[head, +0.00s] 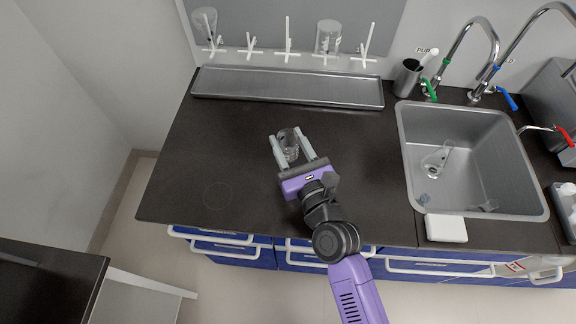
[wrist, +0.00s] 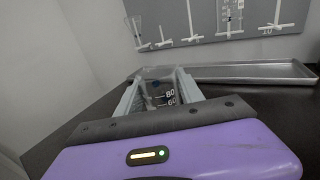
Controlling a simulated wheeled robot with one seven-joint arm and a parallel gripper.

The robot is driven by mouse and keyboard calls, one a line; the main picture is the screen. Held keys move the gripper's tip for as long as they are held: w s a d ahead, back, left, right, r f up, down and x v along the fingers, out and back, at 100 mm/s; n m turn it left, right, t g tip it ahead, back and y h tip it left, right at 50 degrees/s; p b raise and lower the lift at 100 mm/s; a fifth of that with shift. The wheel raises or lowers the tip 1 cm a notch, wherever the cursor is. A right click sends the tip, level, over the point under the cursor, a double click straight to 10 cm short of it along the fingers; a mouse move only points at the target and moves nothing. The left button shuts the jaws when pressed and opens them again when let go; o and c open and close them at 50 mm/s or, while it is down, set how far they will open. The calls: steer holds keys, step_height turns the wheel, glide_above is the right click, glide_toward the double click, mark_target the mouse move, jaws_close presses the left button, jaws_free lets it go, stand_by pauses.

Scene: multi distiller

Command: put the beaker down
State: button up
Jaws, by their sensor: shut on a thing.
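A small clear glass beaker (head: 290,148) is between the two grey fingers of my gripper (head: 291,147), over the dark counter left of the sink. My gripper is shut on it. In the wrist view the beaker (wrist: 160,92) shows between the fingers, with white marks reading 80 and 60 on its side. It looks upright. I cannot tell whether its base touches the counter (head: 180,165), as the fingers and gripper body hide it.
A grey metal tray (head: 290,90) lies along the back wall beneath a drying rack (head: 287,50) with hanging glassware. A sink (head: 470,160) with a white block (head: 446,228) at its front edge is on the right. The counter left of my gripper is clear, with a faint circle (head: 217,195).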

mark_target(288, 160)
steer(key=shift+f+b, duration=2.75)
steer(key=shift+f, duration=1)
steer(key=shift+f, duration=0.15)
steer(key=o, duration=1.3)
steer(key=shift+c, duration=0.2)
steer(key=shift+r, duration=0.25)
steer(key=b+v, duration=0.1)
steer(key=v, duration=0.4)
steer(key=b+v, duration=0.1)
steer(key=v, duration=0.5)
steer(key=shift+f, duration=0.2)
steer(key=shift+s+d+r, duration=0.1)
steer(key=shift+s+d, duration=0.15)
steer(key=shift+s, duration=0.2)
